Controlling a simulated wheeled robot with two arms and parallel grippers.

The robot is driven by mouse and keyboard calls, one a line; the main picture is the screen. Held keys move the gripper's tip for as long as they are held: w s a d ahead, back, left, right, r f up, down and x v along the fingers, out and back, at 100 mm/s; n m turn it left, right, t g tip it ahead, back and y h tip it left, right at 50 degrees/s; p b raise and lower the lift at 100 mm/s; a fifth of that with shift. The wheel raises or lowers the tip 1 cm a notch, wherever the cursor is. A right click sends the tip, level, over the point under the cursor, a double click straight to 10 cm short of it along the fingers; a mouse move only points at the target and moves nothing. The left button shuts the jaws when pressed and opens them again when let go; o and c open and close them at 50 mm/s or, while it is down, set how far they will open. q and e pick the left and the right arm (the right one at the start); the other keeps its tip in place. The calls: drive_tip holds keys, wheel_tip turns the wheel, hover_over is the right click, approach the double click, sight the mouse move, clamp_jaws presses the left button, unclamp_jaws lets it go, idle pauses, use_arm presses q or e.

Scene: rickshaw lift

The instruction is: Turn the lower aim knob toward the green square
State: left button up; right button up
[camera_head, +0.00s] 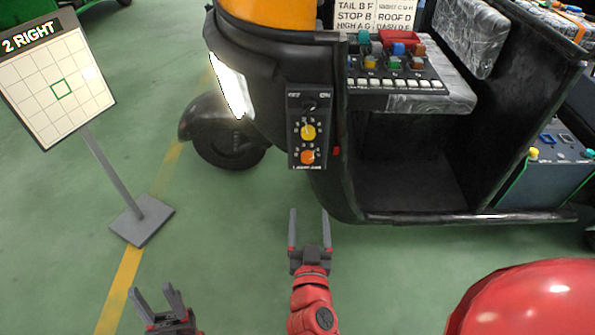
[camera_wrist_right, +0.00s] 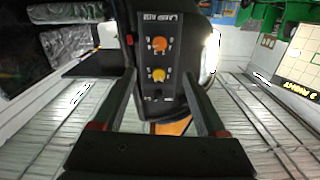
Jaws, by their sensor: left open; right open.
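A dark control panel (camera_head: 293,150) is on the front of the black and orange rickshaw. It carries an orange lower knob (camera_head: 307,157), a yellow knob (camera_head: 308,132) above it and a small black knob (camera_head: 311,106) at the top. In the right wrist view the panel is upside down, with the orange knob (camera_wrist_right: 160,44) above the yellow one. A board marked "2 RIGHT" (camera_head: 30,95) has a grid with a green-outlined square (camera_head: 61,89). My right gripper (camera_head: 310,212) is open and empty, below and apart from the panel. My left gripper (camera_head: 152,290) is open and empty at lower left.
The board stands on a grey base (camera_head: 142,220). The rickshaw's front wheel (camera_head: 230,147) and lit headlamp (camera_head: 230,85) are left of the panel. A switch console (camera_head: 390,70) sits on the seat. A red rounded object (camera_head: 535,300) fills the lower right. Green floor between is clear.

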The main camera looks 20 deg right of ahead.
drive_tip(key=w, duration=0.1)
drive_tip(key=b, duration=0.3)
approach(307, 159)
drive_tip(key=p+x, duration=0.1)
drive_tip(key=x, duration=0.7)
drive_tip(key=shift+d, duration=0.15)
clamp_jaws()
